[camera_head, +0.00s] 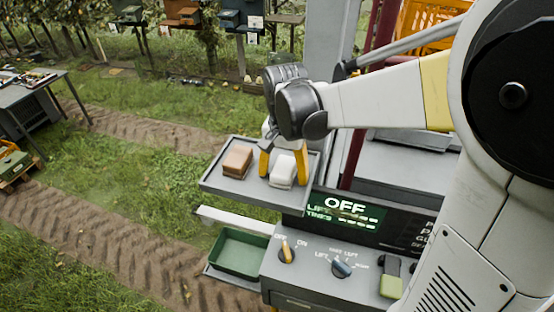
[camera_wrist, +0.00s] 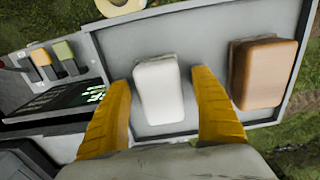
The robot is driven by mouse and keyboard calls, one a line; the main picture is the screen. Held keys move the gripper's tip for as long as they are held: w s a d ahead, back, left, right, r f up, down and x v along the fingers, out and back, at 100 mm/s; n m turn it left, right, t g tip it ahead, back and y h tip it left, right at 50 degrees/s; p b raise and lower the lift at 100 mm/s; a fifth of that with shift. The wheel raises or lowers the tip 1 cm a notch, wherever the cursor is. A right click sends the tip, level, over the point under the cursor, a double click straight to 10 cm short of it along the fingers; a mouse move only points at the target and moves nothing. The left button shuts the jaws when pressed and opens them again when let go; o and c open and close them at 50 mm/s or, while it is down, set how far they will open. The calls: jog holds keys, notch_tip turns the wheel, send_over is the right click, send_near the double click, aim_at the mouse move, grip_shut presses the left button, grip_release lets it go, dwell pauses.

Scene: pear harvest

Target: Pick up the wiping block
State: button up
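A white block (camera_head: 283,171) with rounded edges lies on a grey tray (camera_head: 222,187). A brown block (camera_head: 238,160) lies on the same tray to its left. I cannot tell from looks alone which one is the wiping block. My gripper (camera_head: 284,166) is over the tray with its yellow fingers open. In the wrist view, the fingers stand on either side of the white block (camera_wrist: 158,92), with gaps showing between them and it. The brown block (camera_wrist: 264,73) is outside the right finger. The block's near end is close to the gripper body.
A console (camera_head: 345,210) with an OFF display, knobs and switches adjoins the tray's right side. A green bin (camera_head: 238,253) sits below. A round pale ring (camera_wrist: 120,5) shows at the wrist view's top edge. Grass and a dirt track lie left.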

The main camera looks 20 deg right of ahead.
aim_at(283, 167)
jog(key=c, duration=1.2)
jog(key=shift+c, duration=0.2)
jog(key=shift+r, duration=0.5)
jog(key=shift+c, duration=1)
notch_tip(283, 167, up, 3)
jog(key=shift+f+b, duration=0.1)
jog(key=shift+b, duration=0.2)
jog(key=s+d+r+b, duration=0.1)
jog(key=s+d+r, duration=0.6)
jog(key=d, duration=0.2)
jog(key=shift+d+r, duration=0.15)
jog(key=shift+d, duration=0.1)
jog(key=o, duration=0.7)
jog(key=c, duration=0.6)
jog(key=shift+o, duration=0.2)
